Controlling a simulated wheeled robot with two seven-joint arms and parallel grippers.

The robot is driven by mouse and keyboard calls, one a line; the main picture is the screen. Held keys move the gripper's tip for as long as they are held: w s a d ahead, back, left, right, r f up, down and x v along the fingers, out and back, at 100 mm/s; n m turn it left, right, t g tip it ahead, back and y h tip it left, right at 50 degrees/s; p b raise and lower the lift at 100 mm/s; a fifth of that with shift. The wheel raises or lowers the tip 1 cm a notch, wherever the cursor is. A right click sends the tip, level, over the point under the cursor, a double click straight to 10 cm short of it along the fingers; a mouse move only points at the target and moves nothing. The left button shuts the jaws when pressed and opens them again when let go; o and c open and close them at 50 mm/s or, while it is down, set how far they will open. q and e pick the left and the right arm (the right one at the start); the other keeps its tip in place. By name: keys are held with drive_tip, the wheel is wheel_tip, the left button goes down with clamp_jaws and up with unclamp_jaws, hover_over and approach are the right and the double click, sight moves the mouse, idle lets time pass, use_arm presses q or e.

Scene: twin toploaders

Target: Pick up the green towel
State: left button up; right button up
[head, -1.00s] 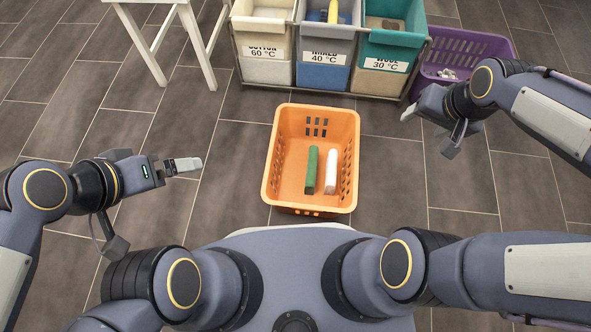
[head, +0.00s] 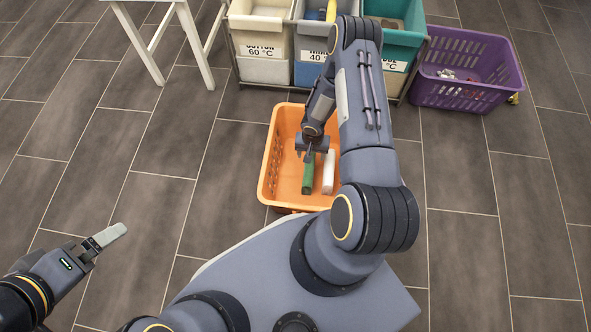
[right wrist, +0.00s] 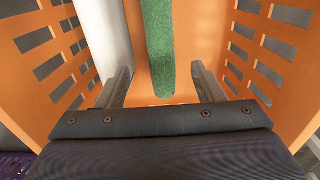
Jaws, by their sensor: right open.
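The green towel (head: 308,180), a narrow rolled strip, lies in the orange basket (head: 268,180) beside a white rolled towel (head: 328,172). My right gripper (head: 309,155) is inside the basket, pointing down at the far end of the green towel. In the right wrist view the green towel (right wrist: 158,45) runs between the two open fingers of this gripper (right wrist: 162,85), with gaps at both sides. The white towel (right wrist: 103,35) lies outside the left finger. My left gripper (head: 108,238) is low at the left, over the floor, far from the basket; its finger gap is not clear.
Labelled sorting bins, cream (head: 262,70), grey (head: 312,72) and teal (head: 410,42), stand behind the basket. A purple basket (head: 465,92) with small items stands at the back right. A white-legged table (head: 150,55) is at the back left. The floor on both sides is clear.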

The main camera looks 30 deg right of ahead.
sight(309, 167)
drive_tip(key=f+b, duration=0.1)
drive_tip(key=f, duration=0.1)
drive_tip(key=f+b, duration=0.1)
drive_tip(key=f, duration=0.2)
drive_tip(key=s+a+f+b, duration=0.1)
drive_tip(key=f+b, duration=0.1)
drive_tip(key=f, duration=0.1)
drive_tip(key=shift+f, duration=0.2)
drive_tip(key=c, duration=1.3)
drive_tip(key=shift+r, duration=0.15)
drive_tip(key=shift+c, duration=0.2)
